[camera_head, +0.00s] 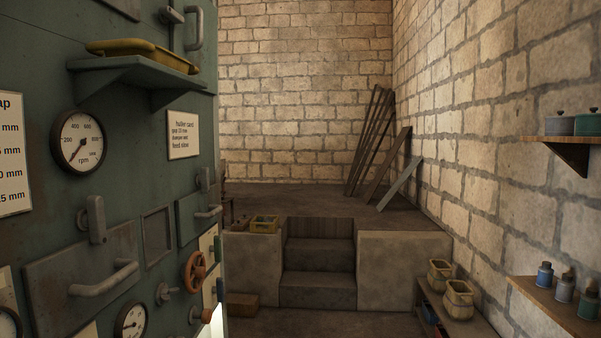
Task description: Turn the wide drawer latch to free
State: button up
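On the green machine front at left, a wide grey drawer front (62,287) carries a bar handle (106,279). A grey latch (96,220) sits at its upper edge, with its lever roughly upright and its lower end overlapping the drawer front. Farther along, a second, narrower-looking drawer (187,219) has its own handle (208,212) and an upright latch (204,180). Both drawers look closed. My gripper is not in view.
A shelf (120,66) with a yellow tray (140,52) juts from the machine above the rpm gauge (78,141). An orange handwheel (195,271) sticks out lower down. Stone steps (318,270) rise ahead. Wall shelves (570,310) with bottles stand at right. Floor between is clear.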

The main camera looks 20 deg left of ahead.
aim_at(204, 179)
jog(key=z, duration=0.15)
jog(key=i, duration=2.55)
jog(key=u, duration=2.35)
